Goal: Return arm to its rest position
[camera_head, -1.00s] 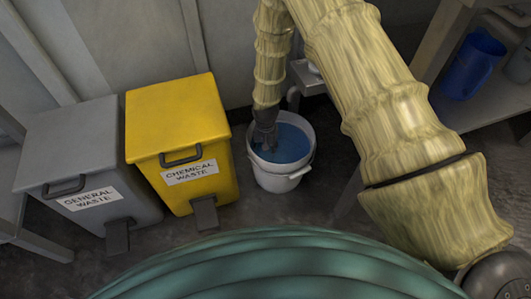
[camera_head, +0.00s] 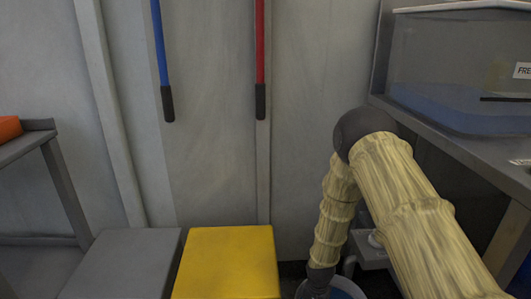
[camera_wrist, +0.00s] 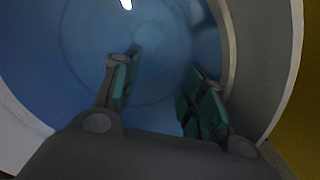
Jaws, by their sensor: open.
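My arm (camera_head: 400,185) reaches down on the right of the head view, bent at a dark elbow joint. My gripper (camera_wrist: 158,88) is open in the wrist view, with its two green-padded fingers apart and nothing visible between them. It points down into the white bucket (camera_wrist: 232,50), which holds blue liquid. In the head view the bucket's rim (camera_head: 347,284) shows only at the bottom edge. The fingertips are cut off or hidden there. I cannot tell how deep they are in the liquid.
A yellow bin (camera_head: 226,262) and a grey bin (camera_head: 122,264) stand left of the bucket. A clear tank with blue liquid (camera_head: 455,108) stands on a bench at right, close to my arm. Blue (camera_head: 160,50) and red (camera_head: 260,50) handles hang on the wall.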

